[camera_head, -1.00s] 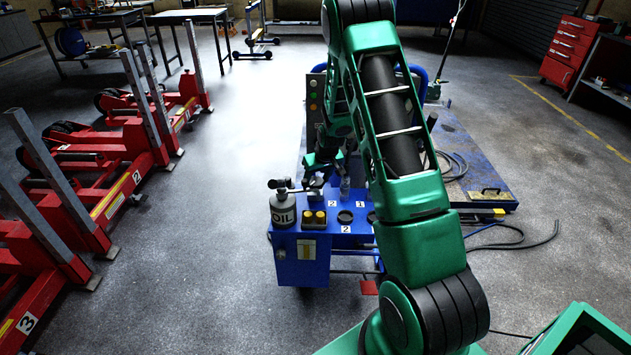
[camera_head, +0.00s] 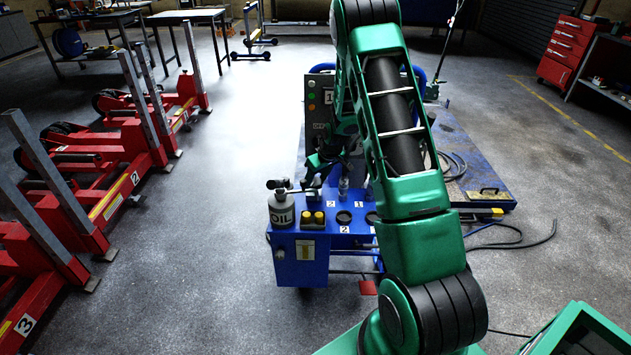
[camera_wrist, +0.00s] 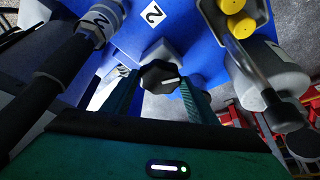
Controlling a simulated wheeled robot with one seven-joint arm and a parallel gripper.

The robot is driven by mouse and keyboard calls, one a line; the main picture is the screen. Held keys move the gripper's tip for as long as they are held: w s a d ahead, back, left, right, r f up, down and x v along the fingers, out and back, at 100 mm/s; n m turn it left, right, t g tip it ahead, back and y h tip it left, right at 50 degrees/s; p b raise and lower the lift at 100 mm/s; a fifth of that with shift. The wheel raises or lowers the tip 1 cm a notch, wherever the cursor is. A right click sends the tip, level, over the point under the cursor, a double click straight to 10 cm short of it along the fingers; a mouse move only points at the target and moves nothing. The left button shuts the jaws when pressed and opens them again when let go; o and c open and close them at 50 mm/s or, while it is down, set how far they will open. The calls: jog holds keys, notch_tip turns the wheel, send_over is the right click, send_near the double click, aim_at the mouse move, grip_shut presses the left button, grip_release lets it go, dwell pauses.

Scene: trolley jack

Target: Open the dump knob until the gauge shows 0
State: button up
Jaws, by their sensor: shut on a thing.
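In the head view my gripper (camera_head: 316,183) is over the back left of the blue unit (camera_head: 297,270), and the knob cannot be made out there. Dark round fittings (camera_head: 344,217) sit on the unit's top near labels 1 and 2. I cannot make out a gauge reading in either view.
A dark hose-like cylinder (camera_wrist: 65,68) lies left in the wrist view. Red numbered lifts (camera_head: 110,190) line the left; floor between is clear.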

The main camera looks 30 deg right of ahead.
jog(key=o, duration=1.1)
jog(key=shift+s+f, duration=0.1)
jog(key=shift+s, duration=0.05)
jog(key=shift+v, duration=5.35)
